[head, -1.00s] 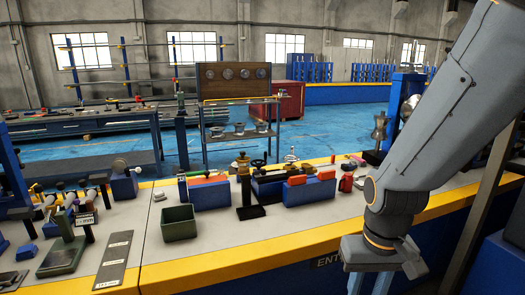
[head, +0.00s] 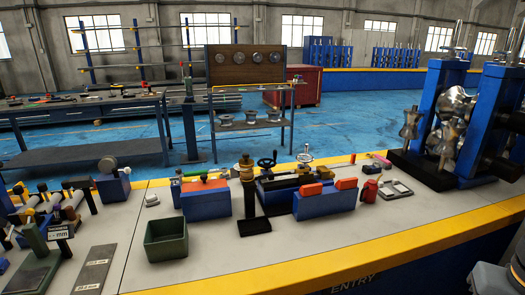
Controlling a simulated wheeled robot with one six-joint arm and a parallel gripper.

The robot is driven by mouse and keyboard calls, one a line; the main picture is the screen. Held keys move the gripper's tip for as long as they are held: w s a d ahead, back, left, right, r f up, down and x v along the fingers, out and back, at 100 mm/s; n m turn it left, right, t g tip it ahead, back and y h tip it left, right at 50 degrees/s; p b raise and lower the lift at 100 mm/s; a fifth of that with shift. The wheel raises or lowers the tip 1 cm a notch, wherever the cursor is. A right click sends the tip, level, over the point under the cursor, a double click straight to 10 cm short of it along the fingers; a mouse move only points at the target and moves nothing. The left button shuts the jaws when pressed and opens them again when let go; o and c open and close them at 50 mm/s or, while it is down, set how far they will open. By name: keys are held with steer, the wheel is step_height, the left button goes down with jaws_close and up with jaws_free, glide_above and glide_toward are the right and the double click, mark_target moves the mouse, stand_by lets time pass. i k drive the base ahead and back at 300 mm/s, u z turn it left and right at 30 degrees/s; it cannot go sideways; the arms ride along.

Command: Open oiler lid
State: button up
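No part is clearly marked as the oiler or its lid. A small red can (head: 369,191) stands on the bench, right of centre. A slim dark post with a brass-coloured top (head: 246,168) stands upright on a black base plate (head: 254,226) near the middle; I cannot tell which of the two is the oiler. No open lid can be made out on either. Only a grey piece of my arm shows at the bottom right corner; my gripper is out of view.
The grey bench (head: 320,228) has a yellow front edge. A green open bin (head: 166,240) stands left of the post. Blue blocks with red tops (head: 325,203) stand to its right. A blue roller stand (head: 435,135) rises at the right. The bench front is largely clear.

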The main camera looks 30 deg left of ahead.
mark_target(246, 162)
steer(key=u, duration=0.15)
steer(key=i, duration=0.45)
steer(key=u, duration=0.8)
steer(key=i, duration=0.65)
steer(key=u, duration=0.05)
